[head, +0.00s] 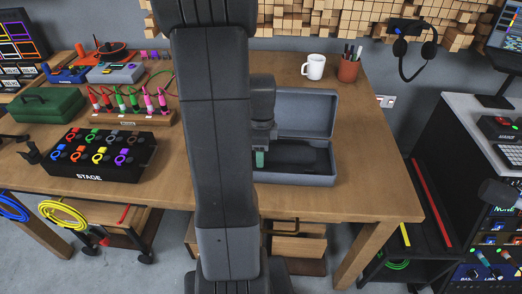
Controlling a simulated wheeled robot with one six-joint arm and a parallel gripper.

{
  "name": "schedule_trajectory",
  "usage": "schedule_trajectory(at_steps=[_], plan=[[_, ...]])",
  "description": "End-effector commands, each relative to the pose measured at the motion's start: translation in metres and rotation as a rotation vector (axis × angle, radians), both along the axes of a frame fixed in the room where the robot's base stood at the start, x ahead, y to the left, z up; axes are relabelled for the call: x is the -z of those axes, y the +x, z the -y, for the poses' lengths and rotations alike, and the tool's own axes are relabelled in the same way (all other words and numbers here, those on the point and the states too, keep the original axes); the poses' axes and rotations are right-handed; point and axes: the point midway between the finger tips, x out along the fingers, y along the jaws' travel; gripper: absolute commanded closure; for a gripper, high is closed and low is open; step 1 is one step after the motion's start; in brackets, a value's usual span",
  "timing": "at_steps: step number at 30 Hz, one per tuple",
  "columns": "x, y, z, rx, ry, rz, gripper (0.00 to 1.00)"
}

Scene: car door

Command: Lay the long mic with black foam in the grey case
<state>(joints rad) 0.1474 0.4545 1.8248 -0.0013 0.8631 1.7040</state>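The grey case (303,180) stands open on the wooden table, with its lid (308,112) raised at the back. Its inside is dark, and I cannot tell a black foam mic from the lining there. My arm hides the case's left part. My gripper (260,158) points down over the left part of the case. A small green part shows at its tip; I cannot tell whether this is a fingertip or a held thing. Whether the fingers are open or shut is not clear.
A white mug (314,66) and a brown pen cup (348,68) stand behind the case. A black STAGE box (100,170), a rack of coloured plugs (132,118) and a green case (48,106) are at left. The table right of the case is clear.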

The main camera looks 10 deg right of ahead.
Motion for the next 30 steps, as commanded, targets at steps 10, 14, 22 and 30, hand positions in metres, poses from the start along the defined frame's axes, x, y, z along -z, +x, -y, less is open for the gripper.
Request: schedule_trajectory(at_steps=[10,14,22,30], plan=[[0.0,0.0,0.0,0.0,0.0,0.0,0.2],[-0.004,0.0,0.0,0.0,-0.001,0.002,0.2],[-0.054,0.001,0.0,0.0,-0.001,0.006,0.2],[-0.112,0.001,0.0,0.0,0.0,0.005,0.2]])
